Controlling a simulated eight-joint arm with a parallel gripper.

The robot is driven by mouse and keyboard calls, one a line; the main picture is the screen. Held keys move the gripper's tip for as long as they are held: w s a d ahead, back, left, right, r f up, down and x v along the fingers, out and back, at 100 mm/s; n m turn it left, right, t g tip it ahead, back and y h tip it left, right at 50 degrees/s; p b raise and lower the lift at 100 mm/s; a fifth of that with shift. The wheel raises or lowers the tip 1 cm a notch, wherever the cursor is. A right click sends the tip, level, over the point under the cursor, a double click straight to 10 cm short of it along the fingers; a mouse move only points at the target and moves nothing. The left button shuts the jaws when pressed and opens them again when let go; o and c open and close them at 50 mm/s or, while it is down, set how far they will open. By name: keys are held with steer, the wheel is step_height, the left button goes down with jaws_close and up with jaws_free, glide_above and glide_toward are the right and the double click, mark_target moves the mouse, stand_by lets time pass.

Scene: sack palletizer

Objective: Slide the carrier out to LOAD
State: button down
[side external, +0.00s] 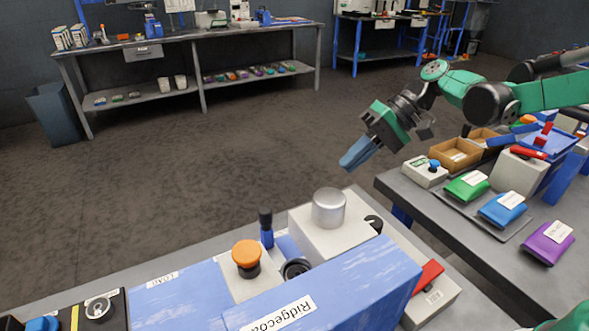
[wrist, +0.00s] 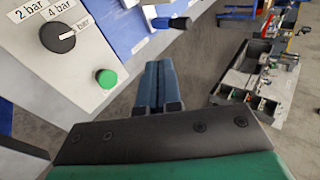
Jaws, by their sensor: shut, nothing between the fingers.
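A blue plate (side external: 185,292) with a label that appears to read LOAD lies along the machine at the lower left of the side view. An upright black handle with a blue collar (side external: 265,230) stands at the plate's far edge; a dark handle with a blue base (wrist: 180,22) shows in the wrist view, above and right of my fingertips. I cannot tell for sure which part is the carrier. My gripper (side external: 350,162) is shut and empty, in the air beyond the machine and apart from it. Its blue fingers (wrist: 158,66) lie together in the wrist view.
The blue Ridgecoat housing (side external: 330,292), an orange knob (side external: 247,252) and a silver cylinder (side external: 328,208) stand close by. The wrist view shows a pressure dial (wrist: 58,37) and green button (wrist: 106,78). A side bench (side external: 410,205) holds coloured sacks.

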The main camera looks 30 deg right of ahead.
steer(key=w+n+g, duration=0.4)
steer(key=w, duration=0.2)
steer(key=a+r+x, duration=0.1)
steer(key=r+x, duration=0.1)
steer(key=x, duration=1)
steer(key=shift+s+a, duration=0.15)
steer(key=shift+a, duration=0.3)
steer(key=a, duration=1.8)
steer(key=shift+a, duration=0.25)
steer(key=shift+f, duration=0.1)
